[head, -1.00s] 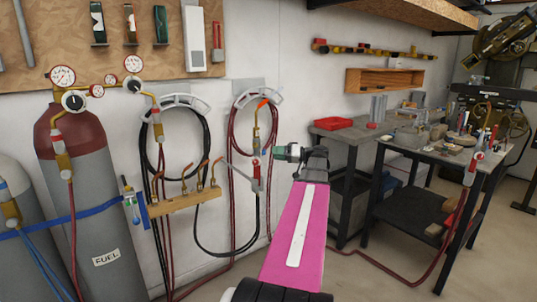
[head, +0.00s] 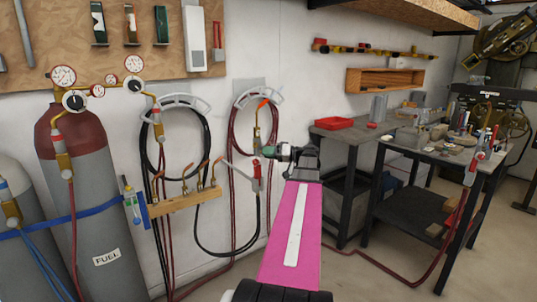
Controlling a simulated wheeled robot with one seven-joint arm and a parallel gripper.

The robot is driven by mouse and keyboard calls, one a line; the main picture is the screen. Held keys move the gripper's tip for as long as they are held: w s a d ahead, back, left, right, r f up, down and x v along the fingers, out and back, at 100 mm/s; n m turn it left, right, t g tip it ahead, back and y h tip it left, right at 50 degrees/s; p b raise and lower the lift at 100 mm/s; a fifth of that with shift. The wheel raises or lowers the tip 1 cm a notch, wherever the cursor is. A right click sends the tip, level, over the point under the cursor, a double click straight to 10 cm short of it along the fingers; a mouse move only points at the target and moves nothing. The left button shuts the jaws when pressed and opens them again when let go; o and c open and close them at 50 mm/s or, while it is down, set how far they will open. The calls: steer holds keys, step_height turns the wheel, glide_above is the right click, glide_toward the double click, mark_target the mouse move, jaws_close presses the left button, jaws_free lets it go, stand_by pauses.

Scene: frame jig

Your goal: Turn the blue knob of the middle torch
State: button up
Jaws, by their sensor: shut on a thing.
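The middle torch (head: 257,177) hangs upright on the wall below a coil of red and black hose. It has a brass upper body and a red lower part. My gripper (head: 267,152) comes in from the right and meets the torch between the brass and the red part. Its jaws are small in the picture and shut at the valve of the torch. The blue knob is hidden at the jaws, so its angle cannot be told.
Another torch (head: 160,132) hangs to the left by its own hose coil. A wooden block (head: 184,201) with copper tips sits below.

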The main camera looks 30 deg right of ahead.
steer(key=shift+m, duration=0.3)
steer(key=m, duration=0.9)
steer(key=shift+m, duration=0.3)
stand_by(0.4)
steer(key=o, duration=0.9)
steer(key=shift+o, duration=0.2)
steer(key=shift+s+d, duration=0.1)
